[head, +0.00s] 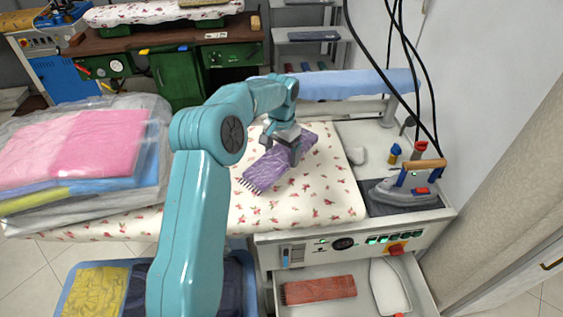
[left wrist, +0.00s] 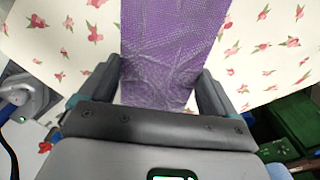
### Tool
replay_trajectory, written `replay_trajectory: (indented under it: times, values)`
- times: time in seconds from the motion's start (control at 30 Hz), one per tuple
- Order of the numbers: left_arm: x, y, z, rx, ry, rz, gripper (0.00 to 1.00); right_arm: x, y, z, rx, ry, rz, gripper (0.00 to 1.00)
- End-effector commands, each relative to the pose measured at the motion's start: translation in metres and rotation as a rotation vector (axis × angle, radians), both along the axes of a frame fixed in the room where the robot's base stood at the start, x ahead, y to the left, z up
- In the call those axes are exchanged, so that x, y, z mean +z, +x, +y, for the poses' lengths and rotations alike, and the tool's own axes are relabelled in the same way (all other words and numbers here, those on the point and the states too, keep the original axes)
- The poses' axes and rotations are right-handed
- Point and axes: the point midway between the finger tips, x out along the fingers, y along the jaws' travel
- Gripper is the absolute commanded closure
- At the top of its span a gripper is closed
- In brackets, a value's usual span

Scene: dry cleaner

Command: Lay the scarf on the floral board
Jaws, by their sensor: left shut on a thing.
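The purple scarf (head: 270,167), folded into a strip with a fringe at its near end, is over the floral board (head: 330,200), which is cream with red flowers. I cannot tell whether the scarf's whole underside touches the board. My left gripper (head: 283,146) is shut on the scarf near its middle. In the left wrist view the scarf (left wrist: 175,45) runs between the two fingers of the left gripper (left wrist: 160,88), with the floral board (left wrist: 255,60) on both sides. My right gripper is not in view.
An iron (head: 408,190) stands at the board's right end, with hanging cables above. A pile of wrapped clothes (head: 75,150) covers the board's left part. An open drawer (head: 335,305) below holds a red fringed cloth (head: 320,290). A blue padded arm (head: 345,84) extends behind.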

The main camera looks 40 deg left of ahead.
Motion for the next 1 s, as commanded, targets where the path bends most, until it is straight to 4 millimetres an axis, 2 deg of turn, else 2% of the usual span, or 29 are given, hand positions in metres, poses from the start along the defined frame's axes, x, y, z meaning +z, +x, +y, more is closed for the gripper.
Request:
replay_trajectory:
  times: [0.3, 0.73, 0.77, 0.8, 1.0]
  values:
    - [-0.042, 0.001, 0.0, 0.0, -0.001, 0.003, 0.42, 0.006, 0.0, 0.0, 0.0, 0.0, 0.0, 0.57]
    - [-0.051, 0.001, 0.0, 0.0, -0.001, 0.0, 0.42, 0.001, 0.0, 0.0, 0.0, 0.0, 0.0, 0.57]
    - [-0.05, 0.001, 0.0, 0.0, -0.001, 0.0, 0.03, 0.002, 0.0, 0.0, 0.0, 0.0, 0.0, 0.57]
    - [-0.049, 0.001, 0.0, 0.0, -0.001, 0.0, 0.0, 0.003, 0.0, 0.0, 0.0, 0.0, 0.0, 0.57]
    - [-0.048, 0.001, 0.0, 0.0, -0.001, 0.001, 0.0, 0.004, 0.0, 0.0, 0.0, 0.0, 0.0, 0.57]
